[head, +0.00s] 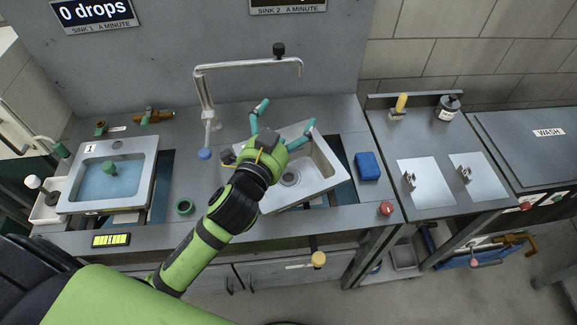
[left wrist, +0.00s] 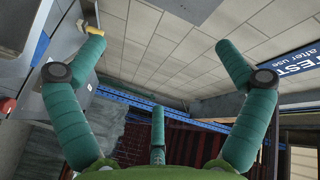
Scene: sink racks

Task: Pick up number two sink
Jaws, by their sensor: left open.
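The right-hand sink (head: 325,160), a grey metal basin with a round drain, sits askew over its opening in the counter, below the "SINK 2" sign. No number shows on its visible part. My left gripper (head: 287,114) is over its left and back part and hides them. Its teal fingers are spread and empty. In the left wrist view the open fingers (left wrist: 160,47) show with only wall and background between them. I cannot tell whether the gripper touches the sink. The other sink (head: 150,165), marked 1, holds bluish water at the left. My right gripper is not in view.
A bent metal faucet (head: 205,95) rises behind the gripper. A blue block (head: 368,166) and a red knob (head: 386,208) are right of the sink. A green ring (head: 184,206) lies between the sinks. A side counter (head: 440,140) holds metal plates and a dark bottle (head: 448,108).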

